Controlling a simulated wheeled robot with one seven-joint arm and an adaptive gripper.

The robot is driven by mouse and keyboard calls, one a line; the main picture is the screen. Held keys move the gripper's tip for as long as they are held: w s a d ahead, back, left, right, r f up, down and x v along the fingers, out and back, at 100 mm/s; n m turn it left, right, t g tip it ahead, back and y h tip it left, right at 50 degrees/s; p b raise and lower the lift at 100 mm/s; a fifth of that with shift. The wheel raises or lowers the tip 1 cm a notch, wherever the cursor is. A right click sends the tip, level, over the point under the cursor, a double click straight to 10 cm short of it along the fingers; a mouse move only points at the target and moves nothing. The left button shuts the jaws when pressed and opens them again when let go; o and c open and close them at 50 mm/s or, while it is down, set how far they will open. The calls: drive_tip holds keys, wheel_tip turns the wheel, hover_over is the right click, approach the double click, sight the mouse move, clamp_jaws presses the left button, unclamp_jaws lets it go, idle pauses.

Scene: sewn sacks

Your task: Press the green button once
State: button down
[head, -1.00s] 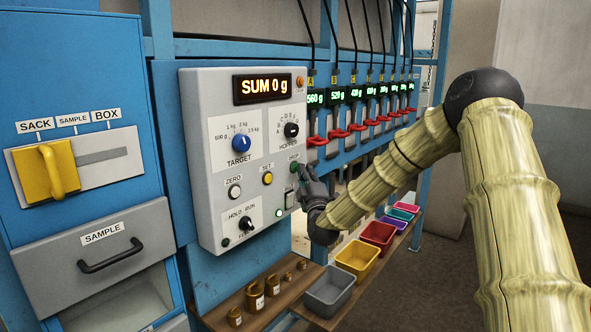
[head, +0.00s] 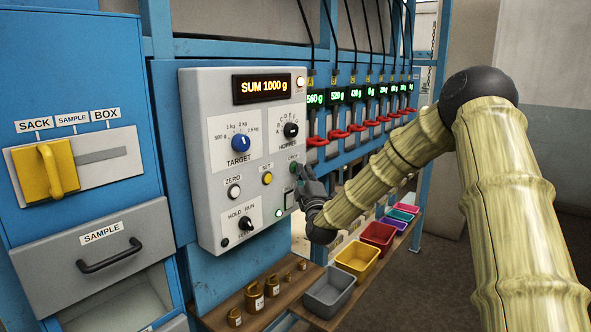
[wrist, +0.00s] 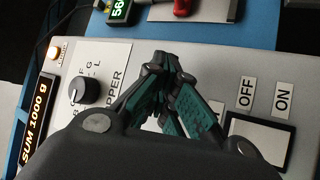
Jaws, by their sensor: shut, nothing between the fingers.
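The grey control panel (head: 215,150) hangs on the blue frame, and its display (head: 262,88) reads SUM 1000 g. The green button (head: 293,167) is on the panel's right side, below the hopper knob (head: 290,130), and is mostly covered by my fingertips. My gripper (head: 299,169) is shut and empty, with its tips at the button; I cannot tell whether they touch it. In the wrist view my closed fingers (wrist: 160,58) point at the panel and hide the button.
A yellow button (head: 267,178) and the ON/OFF switch (wrist: 262,138) are close by. Small weights (head: 254,298) and colored bins (head: 358,259) stand on the shelf below. Several hopper displays with red levers (head: 317,141) line the frame at right.

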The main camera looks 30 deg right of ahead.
drive_tip(key=shift+s+d, duration=0.3)
drive_tip(key=shift+s, duration=0.45)
drive_tip(key=s, duration=0.1)
drive_tip(key=s+d, duration=0.1)
drive_tip(key=s, duration=0.1)
drive_tip(key=s+d, duration=0.1)
drive_tip(key=shift+s, duration=0.3)
idle(1.0)
